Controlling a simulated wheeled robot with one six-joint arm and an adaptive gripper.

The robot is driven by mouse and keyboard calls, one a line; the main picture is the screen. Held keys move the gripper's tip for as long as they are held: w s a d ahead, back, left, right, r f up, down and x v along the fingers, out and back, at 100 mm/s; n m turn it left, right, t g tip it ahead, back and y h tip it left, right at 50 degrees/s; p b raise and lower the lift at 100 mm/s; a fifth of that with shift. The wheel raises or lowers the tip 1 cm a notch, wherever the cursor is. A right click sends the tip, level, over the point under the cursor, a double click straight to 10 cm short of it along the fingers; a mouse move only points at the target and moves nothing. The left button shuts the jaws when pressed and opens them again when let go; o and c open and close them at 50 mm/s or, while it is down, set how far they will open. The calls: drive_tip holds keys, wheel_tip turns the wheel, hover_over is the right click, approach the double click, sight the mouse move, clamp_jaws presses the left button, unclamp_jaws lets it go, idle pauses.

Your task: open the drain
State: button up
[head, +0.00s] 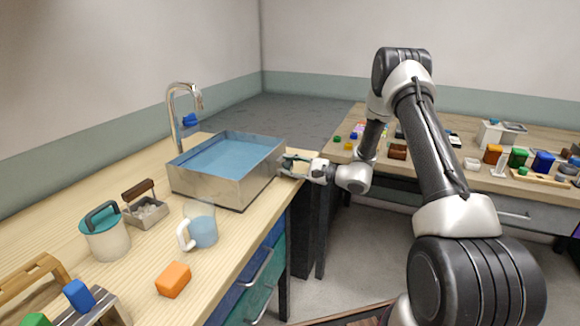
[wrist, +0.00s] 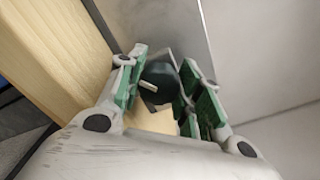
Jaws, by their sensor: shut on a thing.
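The metal basin (head: 215,188) stands on the wooden counter and holds blue water (head: 225,155). My gripper (head: 292,165) is at the basin's right end, low beside its outer wall. In the wrist view, the gripper's green-padded fingers (wrist: 162,84) are shut on a dark round drain knob (wrist: 164,86) with a small pale bar on its front. The metal basin wall (wrist: 182,30) rises just behind it. In the head view, the gripper hides the knob. Whether the drain is open cannot be told.
A tap (head: 184,105) stands behind the basin. A clear jug (head: 202,228), a lidded pot (head: 104,235), a handled basket (head: 146,208) and an orange block (head: 173,279) are on the counter. A second table (head: 480,146) with small objects is at right.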

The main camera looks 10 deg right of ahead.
drive_tip(key=n, duration=0.5)
drive_tip(key=shift+f, duration=0.1)
drive_tip(key=shift+f+n, duration=0.1)
drive_tip(key=shift+n, duration=2.3)
drive_tip(key=o, duration=1)
drive_tip(key=shift+s, duration=0.1)
drive_tip(key=shift+o, duration=0.2)
